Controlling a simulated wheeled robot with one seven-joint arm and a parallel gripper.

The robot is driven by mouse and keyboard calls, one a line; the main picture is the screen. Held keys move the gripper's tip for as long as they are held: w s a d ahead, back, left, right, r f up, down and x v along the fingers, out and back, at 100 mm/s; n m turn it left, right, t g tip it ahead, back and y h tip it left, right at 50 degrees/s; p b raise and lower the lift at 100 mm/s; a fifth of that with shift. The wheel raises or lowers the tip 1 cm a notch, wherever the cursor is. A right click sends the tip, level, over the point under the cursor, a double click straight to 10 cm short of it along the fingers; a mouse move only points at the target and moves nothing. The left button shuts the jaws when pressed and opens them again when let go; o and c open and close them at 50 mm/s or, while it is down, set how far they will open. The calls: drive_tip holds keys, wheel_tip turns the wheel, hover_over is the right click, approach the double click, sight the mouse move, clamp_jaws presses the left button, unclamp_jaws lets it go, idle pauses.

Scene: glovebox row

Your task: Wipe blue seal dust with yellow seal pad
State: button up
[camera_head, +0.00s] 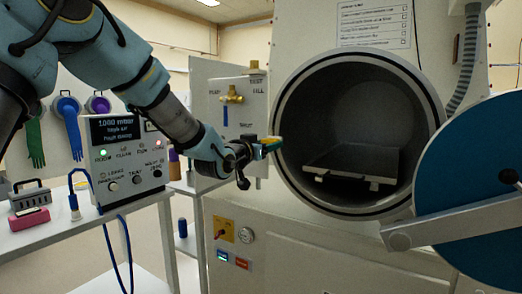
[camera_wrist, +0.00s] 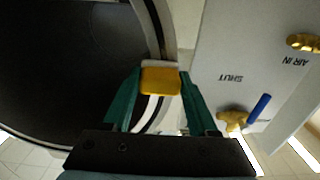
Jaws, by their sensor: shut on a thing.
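My gripper (camera_head: 262,145) is shut on the yellow seal pad (camera_head: 271,143), at the left edge of the round port. In the wrist view the yellow pad (camera_wrist: 160,81), with a pale strip along its far edge, sits between my green fingers (camera_wrist: 158,88). It overlaps the pale seal ring (camera_wrist: 152,40) in that view; I cannot tell whether it touches. The ring (camera_head: 283,178) runs around the dark port opening. I cannot make out any blue dust on it in either view.
The round blue door (camera_head: 470,190) stands open at the right on its grey arm (camera_head: 450,226). A tray (camera_head: 352,160) lies inside the port. A valve panel (camera_head: 229,120) stands left of the port. A control box (camera_head: 127,155) and pink block (camera_head: 29,219) are on the left bench.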

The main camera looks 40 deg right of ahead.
drive_tip(key=shift+s+d, duration=0.15)
drive_tip(key=shift+s, duration=0.5)
drive_tip(key=shift+r, duration=0.55)
drive_tip(key=shift+w+a+r+b, duration=0.15)
drive_tip(key=shift+w+r+b, duration=0.1)
drive_tip(key=shift+w, duration=0.25)
drive_tip(key=shift+w+a+r+b, duration=0.1)
drive_tip(key=shift+w+r+b, duration=0.15)
drive_tip(key=shift+w, duration=0.25)
drive_tip(key=shift+s+d+r+b, duration=0.1)
drive_tip(key=shift+s+d+b, duration=0.15)
drive_tip(key=shift+s, duration=0.3)
drive_tip(key=shift+s+d+b, duration=0.1)
drive_tip(key=shift+s+b, duration=0.1)
drive_tip(key=shift+s, duration=0.3)
drive_tip(key=shift+s+a, duration=0.1)
drive_tip(key=shift+b+v, duration=0.8)
drive_tip(key=shift+v, duration=1.15)
drive_tip(key=shift+a, duration=0.95)
